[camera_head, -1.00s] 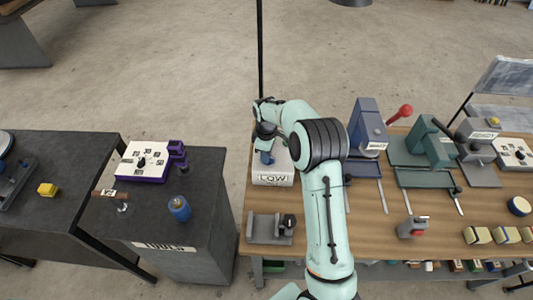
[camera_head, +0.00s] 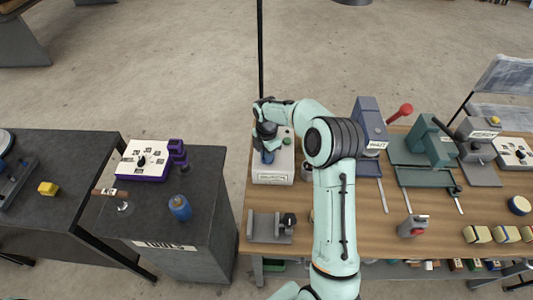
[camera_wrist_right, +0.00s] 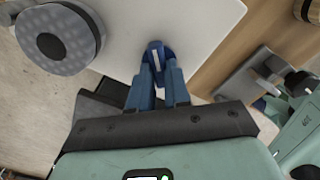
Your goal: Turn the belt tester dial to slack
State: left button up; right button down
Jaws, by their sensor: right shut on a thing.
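The belt tester looks to be the pale box (camera_head: 287,163) at the left end of the wooden bench. A label strip (camera_head: 272,180) on its front carries a word too blurred to read. My right gripper (camera_head: 266,154) is over the top of the box. In the right wrist view, its fingers (camera_wrist_right: 158,78) are shut on a small blue dial (camera_wrist_right: 157,52) with a white pointer line, set on the pale panel (camera_wrist_right: 185,25). The fingers hide part of the dial, and no scale marks show around it. My left gripper is not in view.
A green button (camera_head: 287,141) is beside my wrist. A round grey part (camera_wrist_right: 60,38) stands near the dial. A grey bracket (camera_head: 263,228) sits in front of the box. A blue press (camera_head: 367,130) with a red-knobbed lever stands right. A dark cabinet (camera_head: 215,210) is left, across a gap.

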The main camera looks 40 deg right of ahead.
jog(key=n, duration=0.5)
jog(key=shift+s+n, duration=0.1)
jog(key=shift+n, duration=0.2)
jog(key=shift+s+n, duration=0.1)
jog(key=shift+n, duration=2.1)
jog(key=c, duration=1.1)
grip_release()
notch_tip(320, 180, up, 13)
jog(key=shift+r, duration=0.2)
